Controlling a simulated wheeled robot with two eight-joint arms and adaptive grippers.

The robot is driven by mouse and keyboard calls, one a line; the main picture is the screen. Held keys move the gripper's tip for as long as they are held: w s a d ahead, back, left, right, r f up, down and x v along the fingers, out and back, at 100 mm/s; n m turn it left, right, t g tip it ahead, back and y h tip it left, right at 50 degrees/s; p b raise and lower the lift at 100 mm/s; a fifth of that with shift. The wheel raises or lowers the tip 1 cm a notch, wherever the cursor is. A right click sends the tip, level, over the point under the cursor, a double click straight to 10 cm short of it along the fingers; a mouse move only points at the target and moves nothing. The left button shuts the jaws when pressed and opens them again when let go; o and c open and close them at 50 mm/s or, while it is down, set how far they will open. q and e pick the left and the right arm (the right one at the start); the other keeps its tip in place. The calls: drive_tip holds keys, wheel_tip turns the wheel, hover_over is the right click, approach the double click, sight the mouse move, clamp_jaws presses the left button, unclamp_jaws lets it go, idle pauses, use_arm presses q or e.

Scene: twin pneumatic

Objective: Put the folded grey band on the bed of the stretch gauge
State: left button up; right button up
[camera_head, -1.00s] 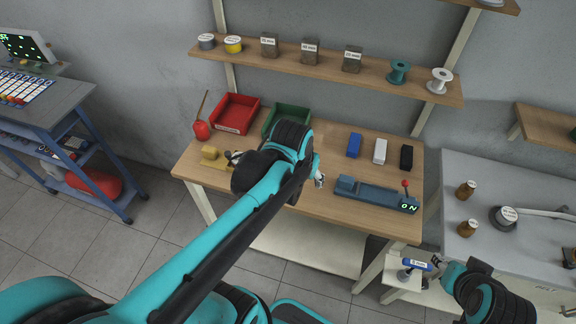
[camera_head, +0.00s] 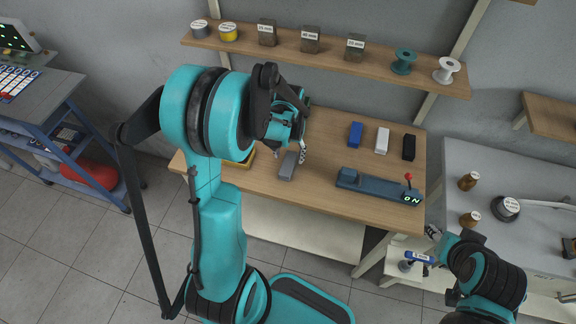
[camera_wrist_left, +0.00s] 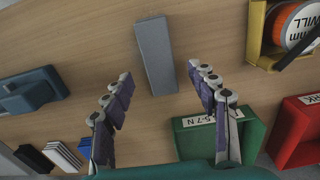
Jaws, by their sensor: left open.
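My left gripper (camera_head: 300,147) is just above and behind the band. In the left wrist view its fingers (camera_wrist_left: 160,82) are spread, with the band's near end showing beyond and between the tips, not held. The blue stretch gauge (camera_head: 378,188), with a red-knobbed lever and a green display, stands to the right; its bed looks empty. My right gripper (camera_head: 434,232) is small at lower right; its fingers are unclear.
Blue (camera_head: 355,134), white (camera_head: 382,140) and black (camera_head: 408,147) blocks lie behind the gauge. The left wrist view shows a green bin (camera_wrist_left: 190,138), a red bin (camera_wrist_left: 295,125) and a yellow holder (camera_wrist_left: 258,40) with a spool. A shelf (camera_head: 320,62) hangs above. Table between band and gauge is clear.

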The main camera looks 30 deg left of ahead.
sight(289, 161)
use_arm(q)
wheel_tip(289, 161, down, 3)
drive_tip(key=shift+b, duration=0.3)
drive_tip(key=c, duration=1.3)
drive_tip(key=shift+r, duration=0.15)
drive_tip(key=shift+c, duration=0.2)
